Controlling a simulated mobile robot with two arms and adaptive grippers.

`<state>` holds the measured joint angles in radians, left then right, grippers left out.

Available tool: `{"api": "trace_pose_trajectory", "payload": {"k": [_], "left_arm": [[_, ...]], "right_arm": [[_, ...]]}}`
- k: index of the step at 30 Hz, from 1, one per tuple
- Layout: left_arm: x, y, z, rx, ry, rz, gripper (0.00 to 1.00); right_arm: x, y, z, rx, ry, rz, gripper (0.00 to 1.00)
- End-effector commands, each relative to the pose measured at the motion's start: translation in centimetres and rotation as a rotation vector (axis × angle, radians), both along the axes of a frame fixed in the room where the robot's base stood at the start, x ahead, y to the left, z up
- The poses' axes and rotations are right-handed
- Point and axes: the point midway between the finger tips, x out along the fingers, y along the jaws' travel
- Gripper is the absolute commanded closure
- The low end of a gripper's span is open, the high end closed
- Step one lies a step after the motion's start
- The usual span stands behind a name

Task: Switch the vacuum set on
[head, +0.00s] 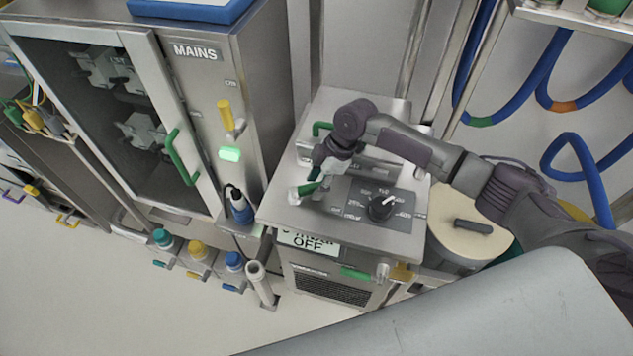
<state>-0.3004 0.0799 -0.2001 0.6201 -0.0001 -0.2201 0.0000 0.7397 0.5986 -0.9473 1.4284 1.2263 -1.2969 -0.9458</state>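The vacuum set (411,235) is a metal cabinet in the middle of the head view. Its top has a dark panel with a black dial (382,207) and printed scale marks. A pale green sign (308,243) on its front edge reads "OFF"; its upper line is partly cut off. My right gripper (316,180) comes in from the right over the cabinet top, left of the dial. It is by a small green and white part (304,190), and I cannot tell if they touch. The gripper's fingers are too small to read. My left gripper is out of view.
A glass-fronted cabinet marked "MAINS" (195,52) stands at left, with a yellow lever (226,115) and green lamp (229,154). A beige lidded drum (468,240) is right of the vacuum set. Blue hoses (590,180) hang at right. Floor is clear at lower left.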

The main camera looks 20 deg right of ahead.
Motion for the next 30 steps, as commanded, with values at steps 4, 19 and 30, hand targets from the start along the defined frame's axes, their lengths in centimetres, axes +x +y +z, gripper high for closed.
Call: {"api": "trace_pose_trajectory", "payload": {"k": [4, 19, 30], "left_arm": [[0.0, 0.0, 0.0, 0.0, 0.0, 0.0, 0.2], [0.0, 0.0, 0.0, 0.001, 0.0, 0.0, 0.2], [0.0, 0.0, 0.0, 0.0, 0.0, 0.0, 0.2]], "right_arm": [[-0.1, 0.0, -0.1, 0.0, 0.002, 0.001, 0.52], [-0.1, -2.2, 5.1, -0.001, -0.002, 0.0, 0.52], [-0.2, -4.4, 10.6, 0.0, 0.0, 0.0, 0.52]]}}
